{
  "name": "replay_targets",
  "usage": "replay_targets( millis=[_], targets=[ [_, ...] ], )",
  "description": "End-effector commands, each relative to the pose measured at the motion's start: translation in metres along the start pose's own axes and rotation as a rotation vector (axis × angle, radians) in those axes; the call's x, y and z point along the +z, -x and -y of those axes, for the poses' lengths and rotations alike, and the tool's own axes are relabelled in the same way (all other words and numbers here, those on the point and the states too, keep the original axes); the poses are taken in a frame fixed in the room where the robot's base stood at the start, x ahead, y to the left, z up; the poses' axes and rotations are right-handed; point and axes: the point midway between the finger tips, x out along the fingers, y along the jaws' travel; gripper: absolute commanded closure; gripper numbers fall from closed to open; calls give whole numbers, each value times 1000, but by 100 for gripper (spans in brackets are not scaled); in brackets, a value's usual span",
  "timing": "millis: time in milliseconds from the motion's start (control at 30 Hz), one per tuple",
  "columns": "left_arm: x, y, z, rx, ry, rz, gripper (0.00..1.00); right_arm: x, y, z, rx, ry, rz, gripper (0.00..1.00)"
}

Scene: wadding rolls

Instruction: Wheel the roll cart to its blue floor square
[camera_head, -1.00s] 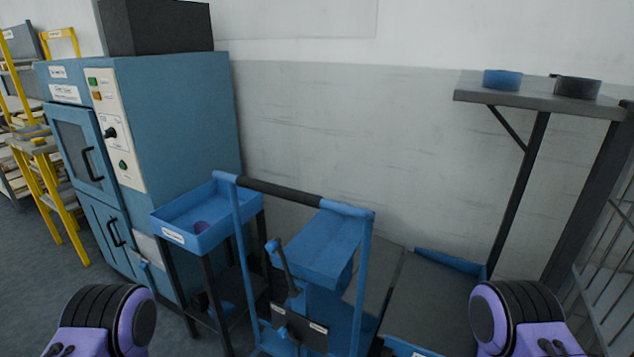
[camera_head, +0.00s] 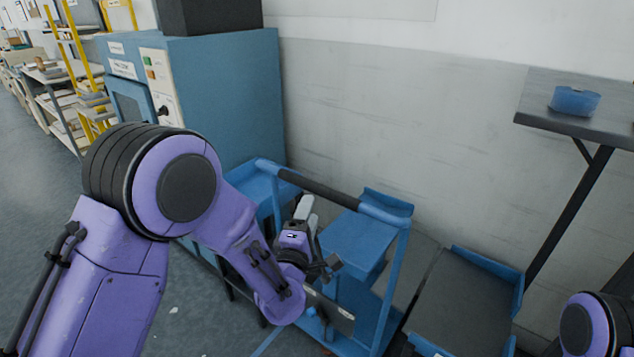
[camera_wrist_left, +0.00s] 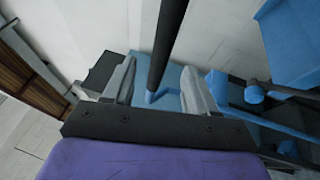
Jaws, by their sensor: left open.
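The roll cart (camera_head: 397,270) is a blue frame with a black-sleeved push handle (camera_head: 318,190), standing in the lower middle of the head view. My left gripper (camera_head: 308,212) is just in front of the handle, fingers pointing up towards it. In the left wrist view my open left gripper (camera_wrist_left: 160,85) has the black handle bar (camera_wrist_left: 168,42) showing between its two fingers, with no visible grip on it. A thin blue line (camera_head: 266,342) lies on the floor left of the cart; I cannot tell whether it belongs to the floor square. My right gripper is out of view.
A blue cabinet (camera_head: 235,90) stands behind and left of the cart. A dark flat platform with blue edges (camera_head: 465,300) is on its right. A wall shelf with a blue bowl (camera_head: 575,100) is at upper right. Grey floor is open at left.

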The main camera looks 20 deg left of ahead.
Motion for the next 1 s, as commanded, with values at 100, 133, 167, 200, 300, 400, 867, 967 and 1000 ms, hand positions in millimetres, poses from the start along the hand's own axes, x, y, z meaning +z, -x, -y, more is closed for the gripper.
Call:
replay_targets(
  millis=[100, 133, 167, 200, 300, 400, 867, 967, 1000],
  targets=[
    [-2, -26, -3, -1, -2, -4, 43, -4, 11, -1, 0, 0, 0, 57],
    [-2, -34, -2, -1, -3, -5, 43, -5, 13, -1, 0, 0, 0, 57],
    [-2, -41, -3, -2, -4, -4, 43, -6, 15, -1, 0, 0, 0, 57],
    [-2, -49, -2, -3, -4, -5, 43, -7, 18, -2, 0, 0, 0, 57],
    [-3, -69, -1, -4, -5, -5, 43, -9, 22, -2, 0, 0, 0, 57],
    [-3, -82, 1, -5, -6, -4, 43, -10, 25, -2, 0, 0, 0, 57],
    [-3, -91, 3, -7, -7, -5, 76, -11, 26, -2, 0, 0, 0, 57],
    [-3, -91, 3, -7, -7, -5, 100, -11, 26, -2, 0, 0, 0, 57],
    [-3, -91, 3, -7, -8, -5, 100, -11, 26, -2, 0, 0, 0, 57]
  ],
)
